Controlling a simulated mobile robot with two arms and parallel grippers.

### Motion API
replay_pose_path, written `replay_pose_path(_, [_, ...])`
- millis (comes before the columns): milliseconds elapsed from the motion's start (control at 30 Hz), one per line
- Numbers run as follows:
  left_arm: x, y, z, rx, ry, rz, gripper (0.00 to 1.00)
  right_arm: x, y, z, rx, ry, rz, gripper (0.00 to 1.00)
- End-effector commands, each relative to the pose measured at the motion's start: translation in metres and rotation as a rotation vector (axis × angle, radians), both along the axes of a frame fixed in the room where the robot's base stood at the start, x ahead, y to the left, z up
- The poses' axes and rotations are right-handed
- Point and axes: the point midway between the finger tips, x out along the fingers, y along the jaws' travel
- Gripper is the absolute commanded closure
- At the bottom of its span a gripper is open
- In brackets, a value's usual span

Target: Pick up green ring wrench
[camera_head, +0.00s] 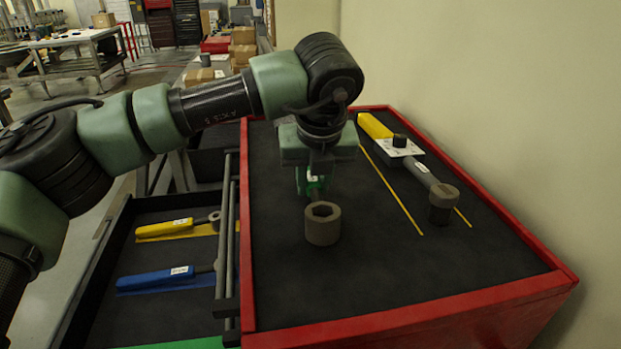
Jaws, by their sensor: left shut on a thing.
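The green ring wrench shows mostly as its grey-brown ring head (322,226), over the dark top of the red-rimmed cabinet. A bit of green handle shows just behind the head. My left gripper (315,186) points down over the cabinet top and is shut on the green ring wrench by its handle. The gripper and wrist hide most of the handle. I cannot tell whether the head touches the surface. My right gripper is not in view.
A yellow-handled wrench (374,126) with a white plate (399,147) lies right on the cabinet top (390,275), beside yellow lines. The open drawer at left holds a yellow wrench (165,229) and a blue wrench (155,279). A green strip (190,343) shows at its front. A wall stands right.

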Motion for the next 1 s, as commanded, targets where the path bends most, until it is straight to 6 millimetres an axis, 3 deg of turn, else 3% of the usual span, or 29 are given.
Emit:
replay_pose_path(367, [0.001,0.000,0.007,-0.002,-0.004,0.001,1.00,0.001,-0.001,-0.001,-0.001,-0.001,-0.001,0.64])
replay_pose_path(567, [0.001,0.000,0.029,-0.004,-0.007,0.001,1.00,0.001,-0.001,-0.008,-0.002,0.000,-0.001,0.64])
replay_pose_path(1000, [-0.001,-0.001,0.144,-0.003,-0.007,0.003,1.00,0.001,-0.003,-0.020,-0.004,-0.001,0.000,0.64])
